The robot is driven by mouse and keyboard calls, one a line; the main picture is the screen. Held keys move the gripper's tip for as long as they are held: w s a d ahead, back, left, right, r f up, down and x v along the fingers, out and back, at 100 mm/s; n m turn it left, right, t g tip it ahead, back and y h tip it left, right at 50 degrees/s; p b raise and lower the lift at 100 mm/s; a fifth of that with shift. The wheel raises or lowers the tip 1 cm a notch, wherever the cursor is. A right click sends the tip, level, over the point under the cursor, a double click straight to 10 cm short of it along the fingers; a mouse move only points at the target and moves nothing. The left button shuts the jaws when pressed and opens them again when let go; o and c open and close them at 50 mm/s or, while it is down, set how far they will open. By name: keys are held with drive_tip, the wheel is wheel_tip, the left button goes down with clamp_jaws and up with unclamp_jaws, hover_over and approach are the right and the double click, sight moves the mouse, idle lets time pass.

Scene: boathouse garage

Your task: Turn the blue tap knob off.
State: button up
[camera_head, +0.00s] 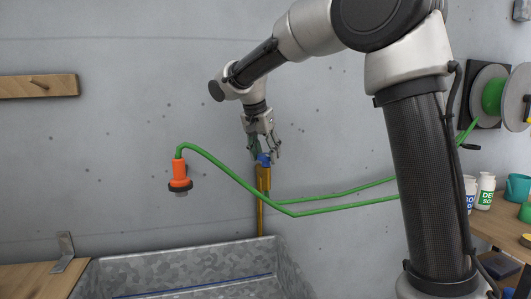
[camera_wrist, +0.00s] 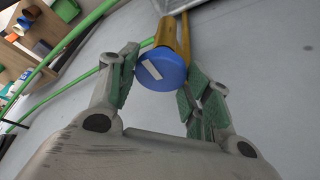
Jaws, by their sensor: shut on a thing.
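The blue tap knob (camera_wrist: 161,70) has a white bar mark on its face and sits on a brass tap body (camera_wrist: 166,38). In the wrist view it lies between the green-padded fingers of my gripper (camera_wrist: 160,85), and the bar runs diagonally. In the head view the knob (camera_head: 263,158) shows just under my gripper (camera_head: 264,150), on top of the brass tap and pipe (camera_head: 263,185) against the wall. My gripper is shut on the knob from above. The fingers partly hide the knob's sides.
A green hose (camera_head: 330,209) runs from the right past the tap to an orange nozzle (camera_head: 180,178) at the left. A galvanized trough (camera_head: 200,264) stands below. A hose reel (camera_head: 490,95) and a shelf with bottles (camera_head: 485,192) are at the right.

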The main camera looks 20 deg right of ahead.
idle(0.3)
drive_tip(key=o, duration=1)
drive_tip(key=v, duration=1.2)
drive_tip(key=shift+w, duration=0.15)
